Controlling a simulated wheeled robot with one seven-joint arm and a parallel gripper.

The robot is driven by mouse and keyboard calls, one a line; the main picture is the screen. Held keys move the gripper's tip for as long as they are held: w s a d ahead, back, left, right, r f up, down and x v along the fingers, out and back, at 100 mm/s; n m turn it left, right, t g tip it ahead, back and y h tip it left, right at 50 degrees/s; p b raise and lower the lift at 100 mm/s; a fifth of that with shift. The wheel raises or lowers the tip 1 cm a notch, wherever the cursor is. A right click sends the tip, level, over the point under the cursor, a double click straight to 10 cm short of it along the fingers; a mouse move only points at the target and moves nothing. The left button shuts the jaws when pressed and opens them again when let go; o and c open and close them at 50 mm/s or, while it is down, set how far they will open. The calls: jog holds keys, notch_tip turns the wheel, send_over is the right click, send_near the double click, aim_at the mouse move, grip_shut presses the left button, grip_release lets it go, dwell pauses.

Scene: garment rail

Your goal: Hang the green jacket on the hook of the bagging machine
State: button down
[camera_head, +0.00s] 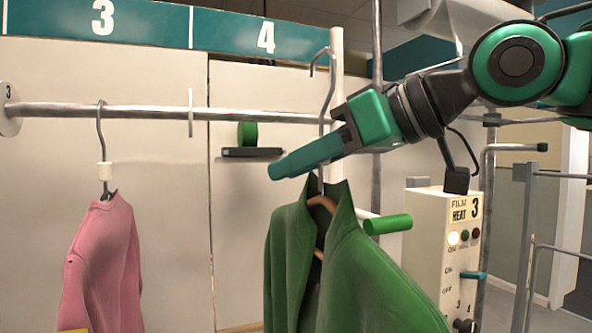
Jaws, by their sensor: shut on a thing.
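The green jacket (345,270) hangs upright on a brown hanger (322,204), its lower part cut off by the frame. The hanger's grey wire hook (328,90) rises above it, and its open tip appears free. My gripper (300,159) reaches in from the right and is shut on the hanger's wire stem, just above the collar. The bagging machine (425,230) is a cream box at the right, with a "FILM HEAT 3" label and lamps. I cannot clearly make out its hook; my arm covers part of that area.
A metal rail (150,112) crosses the left half, with a pink garment (105,265) on it. A white post (337,80) stands behind the hanger hook. A green-ended rod (388,224) sticks out beside the jacket. A dark shelf (252,152) holds a green roll (247,133). Metal tube frames stand at right.

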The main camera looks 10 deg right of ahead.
jog(key=shift+s+d, duration=0.1)
jog(key=shift+s, duration=0.25)
jog(key=shift+f, duration=0.1)
dwell(0.4)
jog(key=w+a+f, duration=0.1)
jog(key=w+a, duration=0.2)
jog(key=w, duration=0.9)
jog(key=w+a+f, duration=0.1)
jog(key=w+a, duration=0.3)
jog(key=w, duration=0.8)
jog(key=shift+w+a+f, duration=0.15)
jog(key=shift+w+f, duration=0.05)
jog(key=shift+f, duration=0.2)
dwell(0.4)
